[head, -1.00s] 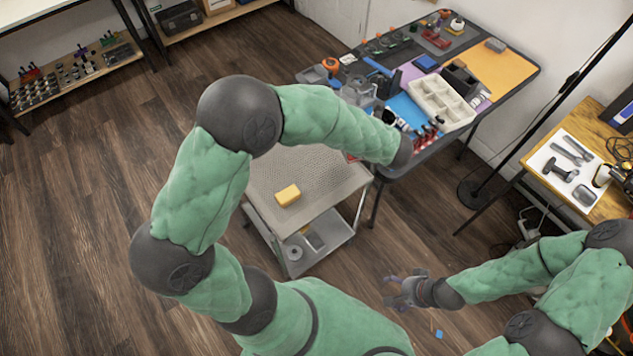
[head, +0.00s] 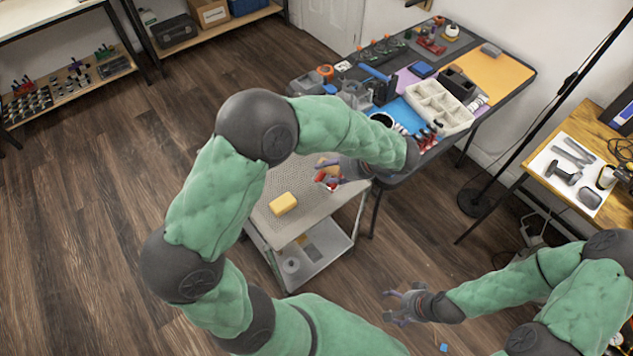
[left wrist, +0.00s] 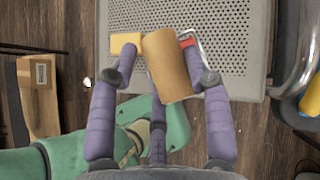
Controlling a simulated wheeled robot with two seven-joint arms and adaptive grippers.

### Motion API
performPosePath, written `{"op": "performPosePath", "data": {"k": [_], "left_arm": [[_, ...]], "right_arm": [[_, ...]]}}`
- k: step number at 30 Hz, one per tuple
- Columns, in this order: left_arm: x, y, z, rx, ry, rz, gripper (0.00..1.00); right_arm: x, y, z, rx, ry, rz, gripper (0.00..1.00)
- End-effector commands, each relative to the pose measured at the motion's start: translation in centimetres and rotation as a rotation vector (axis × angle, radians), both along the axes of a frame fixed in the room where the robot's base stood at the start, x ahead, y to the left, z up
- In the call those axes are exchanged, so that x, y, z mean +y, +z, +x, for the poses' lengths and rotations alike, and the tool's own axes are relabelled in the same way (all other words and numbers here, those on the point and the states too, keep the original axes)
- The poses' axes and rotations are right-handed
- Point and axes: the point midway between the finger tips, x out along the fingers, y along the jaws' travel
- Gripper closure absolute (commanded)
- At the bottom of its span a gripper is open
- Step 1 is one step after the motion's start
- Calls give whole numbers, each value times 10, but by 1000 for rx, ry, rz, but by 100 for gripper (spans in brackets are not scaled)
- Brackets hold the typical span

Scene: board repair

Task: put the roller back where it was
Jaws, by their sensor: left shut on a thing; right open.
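The roller (left wrist: 168,65) has a tan cylinder, a bent metal frame and a red part, seen in the left wrist view. My left gripper (left wrist: 163,78) is shut on it, with fingers on both sides of the tan cylinder. In the head view the roller (head: 327,163) and my left gripper (head: 337,176) are over the right part of the perforated cart top (head: 322,208). I cannot tell whether the roller touches the cart. My right gripper (head: 402,305) is open and empty, over the floor right of the cart.
A yellow block (head: 283,204) lies on the cart top. The crowded workbench (head: 505,75) stands behind the cart, with a white compartment tray (head: 440,108) near its front edge. A wooden table (head: 535,178) is at the right. Much of the cart top is clear.

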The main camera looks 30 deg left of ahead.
Motion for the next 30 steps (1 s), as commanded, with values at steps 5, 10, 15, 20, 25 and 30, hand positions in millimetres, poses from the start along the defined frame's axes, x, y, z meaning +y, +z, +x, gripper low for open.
{"op": "performPosePath", "data": {"k": [5, 10, 15, 20, 25, 30], "left_arm": [[25, -34, 1, 1, 3, 0, 77], [37, -47, 2, 0, 0, 0, 77], [43, -53, 3, 0, -1, 0, 77], [47, -73, 3, 0, -1, -1, 77], [47, -90, 3, -1, -1, 0, 77], [47, -88, 3, -1, -1, 0, 77]], "right_arm": [[0, -17, 0, 0, 0, 0, 20], [0, -23, 0, 0, 0, 0, 20], [0, -26, 0, 0, 0, 0, 20], [0, -39, 0, 0, 0, 0, 20], [0, -49, 0, 0, 0, 0, 20], [0, -47, 0, 0, 0, 0, 20]]}}
